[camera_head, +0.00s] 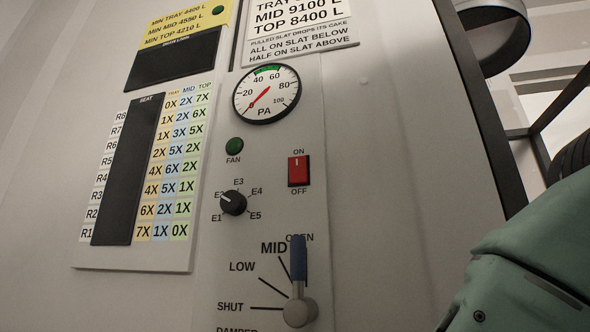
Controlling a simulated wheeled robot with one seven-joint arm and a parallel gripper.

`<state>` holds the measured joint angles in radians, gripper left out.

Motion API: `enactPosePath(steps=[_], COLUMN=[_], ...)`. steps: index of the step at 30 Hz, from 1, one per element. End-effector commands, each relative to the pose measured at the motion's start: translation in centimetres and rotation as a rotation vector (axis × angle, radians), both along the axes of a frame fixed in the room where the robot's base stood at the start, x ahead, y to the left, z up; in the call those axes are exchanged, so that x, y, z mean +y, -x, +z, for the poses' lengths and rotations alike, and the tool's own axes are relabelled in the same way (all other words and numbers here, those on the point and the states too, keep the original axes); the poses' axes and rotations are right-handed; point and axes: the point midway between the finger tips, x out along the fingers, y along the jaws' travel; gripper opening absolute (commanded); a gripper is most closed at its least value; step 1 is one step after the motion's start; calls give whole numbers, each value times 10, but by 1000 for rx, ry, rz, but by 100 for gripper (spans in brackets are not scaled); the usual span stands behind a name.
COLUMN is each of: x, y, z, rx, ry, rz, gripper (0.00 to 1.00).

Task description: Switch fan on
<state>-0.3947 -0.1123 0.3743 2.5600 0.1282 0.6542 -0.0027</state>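The fan switch is a red rocker (299,170) in a dark frame, marked ON above and OFF below. I cannot tell for certain which end of the rocker is pressed in. A round green lamp (234,145) labelled FAN sits to its left and looks dark. The round PA gauge (266,94) above has its red needle pointing to the lower left, near zero. My gripper is not in view; only a pale green part of my arm shows at the lower right, apart from the switch.
Below the switch are a black knob (233,203) marked E1 to E5 and a damper lever (299,262) with a blue grip, pointing up toward OPEN. A seat chart board (184,256) is at left. A dark frame post (480,110) stands right of the panel.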

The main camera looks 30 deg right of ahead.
Motion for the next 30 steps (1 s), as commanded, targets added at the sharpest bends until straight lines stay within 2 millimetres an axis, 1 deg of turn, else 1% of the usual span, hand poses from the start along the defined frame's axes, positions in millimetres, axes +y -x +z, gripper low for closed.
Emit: enactPosePath(steps=[10,11,12,15,30], x=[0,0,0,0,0], y=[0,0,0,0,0], z=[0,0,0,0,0], rx=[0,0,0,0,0], ry=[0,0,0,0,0], rz=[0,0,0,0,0], gripper=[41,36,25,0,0])
